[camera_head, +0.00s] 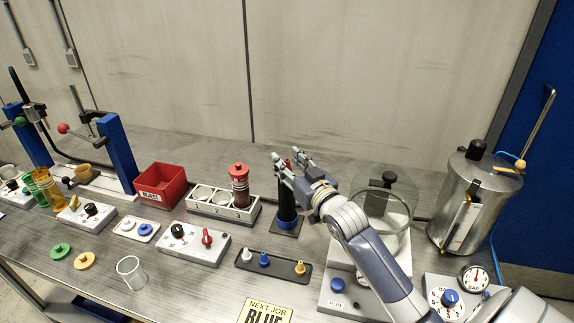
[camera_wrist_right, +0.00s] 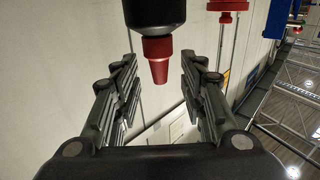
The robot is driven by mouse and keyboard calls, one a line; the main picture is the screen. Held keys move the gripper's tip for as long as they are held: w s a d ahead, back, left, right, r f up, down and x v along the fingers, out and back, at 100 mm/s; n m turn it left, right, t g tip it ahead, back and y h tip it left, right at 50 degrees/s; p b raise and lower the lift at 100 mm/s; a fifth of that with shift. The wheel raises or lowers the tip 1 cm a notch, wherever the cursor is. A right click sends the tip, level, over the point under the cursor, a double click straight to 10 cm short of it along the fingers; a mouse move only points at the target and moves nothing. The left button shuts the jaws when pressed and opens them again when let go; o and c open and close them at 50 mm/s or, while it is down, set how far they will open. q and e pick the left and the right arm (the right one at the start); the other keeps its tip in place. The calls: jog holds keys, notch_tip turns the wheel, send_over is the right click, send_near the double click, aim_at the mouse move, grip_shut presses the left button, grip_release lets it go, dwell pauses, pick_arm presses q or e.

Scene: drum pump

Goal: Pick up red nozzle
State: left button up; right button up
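The red nozzle (camera_wrist_right: 158,60) is a tapered red piece fitted on the end of a black cylinder (camera_wrist_right: 152,12) in the right wrist view. In the head view the black cylinder (camera_head: 287,204) stands upright on a small dark base, and a bit of the red nozzle (camera_head: 288,164) shows at its top. My right gripper (camera_head: 288,156) is at the top of the cylinder. Its fingers are open, and in the right wrist view the nozzle shows between the fingertips (camera_wrist_right: 158,62), with gaps on both sides. My left gripper is not in view.
A white numbered rack (camera_head: 222,212) with a red-capped cylinder (camera_head: 239,185) stands left of the black cylinder. A dark tray (camera_head: 274,275) with small nozzles lies in front. A clear round vessel (camera_head: 381,210) is close on the right. A metal pot (camera_head: 470,205) stands farther right.

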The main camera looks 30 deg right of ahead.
jog(key=shift+w, duration=0.5)
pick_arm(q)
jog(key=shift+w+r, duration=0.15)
pick_arm(e)
jog(key=shift+s, duration=0.1)
jog(key=c, duration=0.8)
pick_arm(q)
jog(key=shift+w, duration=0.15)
pick_arm(e)
jog(key=shift+r, duration=0.1)
